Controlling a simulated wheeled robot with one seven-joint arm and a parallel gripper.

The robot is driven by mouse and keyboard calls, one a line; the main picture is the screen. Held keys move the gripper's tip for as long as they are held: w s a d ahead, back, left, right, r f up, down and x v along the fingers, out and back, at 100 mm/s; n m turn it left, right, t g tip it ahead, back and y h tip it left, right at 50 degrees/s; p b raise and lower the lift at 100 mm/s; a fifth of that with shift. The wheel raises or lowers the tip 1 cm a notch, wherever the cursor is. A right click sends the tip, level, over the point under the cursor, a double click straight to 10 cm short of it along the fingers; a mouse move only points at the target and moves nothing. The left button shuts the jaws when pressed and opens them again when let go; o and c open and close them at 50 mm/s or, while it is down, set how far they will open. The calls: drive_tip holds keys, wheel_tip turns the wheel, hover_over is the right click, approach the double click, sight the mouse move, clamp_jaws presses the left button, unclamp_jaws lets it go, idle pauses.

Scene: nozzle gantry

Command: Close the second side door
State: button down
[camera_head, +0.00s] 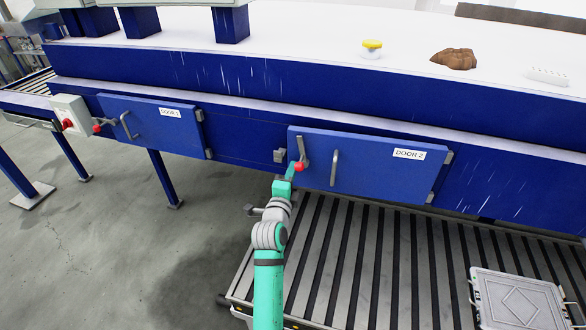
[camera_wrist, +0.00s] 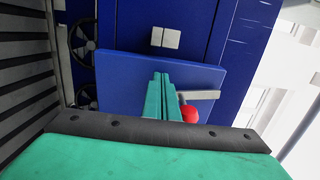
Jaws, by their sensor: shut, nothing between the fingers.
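The second side door (camera_head: 365,178), labelled DOOR 2, is a blue panel on the blue gantry side, with hinges at its right edge. It looks close to the frame; I cannot tell whether it sits fully flush. Its lever ends in a red knob (camera_head: 299,166), near the door's left edge. The lever hangs roughly vertical with the knob low. A grey catch (camera_head: 280,156) is on the frame left of the door. My gripper (camera_head: 291,174) is shut and empty beside the knob. In the wrist view its fingers (camera_wrist: 160,92) overlap the door (camera_wrist: 120,82), left of the red knob (camera_wrist: 190,114).
A vertical bar handle (camera_head: 334,168) stands out from DOOR 2. DOOR 1 (camera_head: 150,125) is to the left, with its lever sideways. A slatted conveyor (camera_head: 360,265) lies below DOOR 2 and carries a grey crate (camera_head: 480,292). Open floor is at the left.

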drive_tip(key=shift+w+d, duration=0.15)
drive_tip(key=shift+w, duration=0.4)
